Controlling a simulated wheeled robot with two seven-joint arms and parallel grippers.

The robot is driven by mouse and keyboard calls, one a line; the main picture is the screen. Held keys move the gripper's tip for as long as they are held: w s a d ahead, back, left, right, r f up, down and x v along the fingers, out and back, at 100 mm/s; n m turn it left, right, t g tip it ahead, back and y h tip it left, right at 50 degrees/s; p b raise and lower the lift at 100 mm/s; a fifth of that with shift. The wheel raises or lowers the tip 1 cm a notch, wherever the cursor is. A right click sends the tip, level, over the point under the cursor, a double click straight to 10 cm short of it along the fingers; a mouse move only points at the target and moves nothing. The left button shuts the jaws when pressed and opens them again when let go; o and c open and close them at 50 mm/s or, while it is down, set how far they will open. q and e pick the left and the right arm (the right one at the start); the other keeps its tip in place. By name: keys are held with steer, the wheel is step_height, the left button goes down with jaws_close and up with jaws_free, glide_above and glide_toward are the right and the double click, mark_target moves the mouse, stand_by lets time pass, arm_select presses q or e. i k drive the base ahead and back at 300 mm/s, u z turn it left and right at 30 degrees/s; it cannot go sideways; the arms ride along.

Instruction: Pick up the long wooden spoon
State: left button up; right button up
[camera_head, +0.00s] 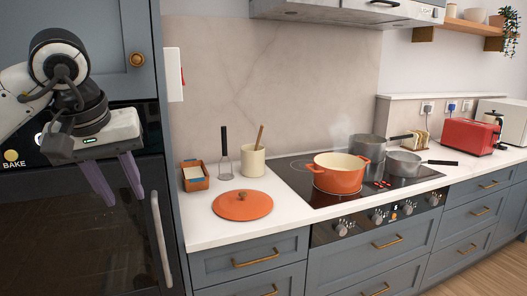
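A wooden handle (259,138), which looks like the long wooden spoon, sticks up out of a cream crock (253,162) on the white worktop. It leans slightly right, and its lower part is hidden inside the crock. My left gripper (123,199) hangs at the left in front of the dark oven. Its two purple fingers point down and are apart with nothing between them. It is well to the left of the crock and touches nothing that I can see. My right gripper does not show.
A black-handled utensil (225,155) stands left of the crock, beside an orange box (194,176). An orange lid (242,205) lies in front. An orange pot (338,174) and grey pans (404,164) are on the hob. A tall oven cabinet (152,120) borders the worktop's left end.

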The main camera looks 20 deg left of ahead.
mark_target(262, 126)
steer(key=z, duration=0.5)
steer(key=i, duration=1.8)
steer(key=u, duration=0.75)
steer(key=i, duration=0.75)
steer(key=u, duration=0.1)
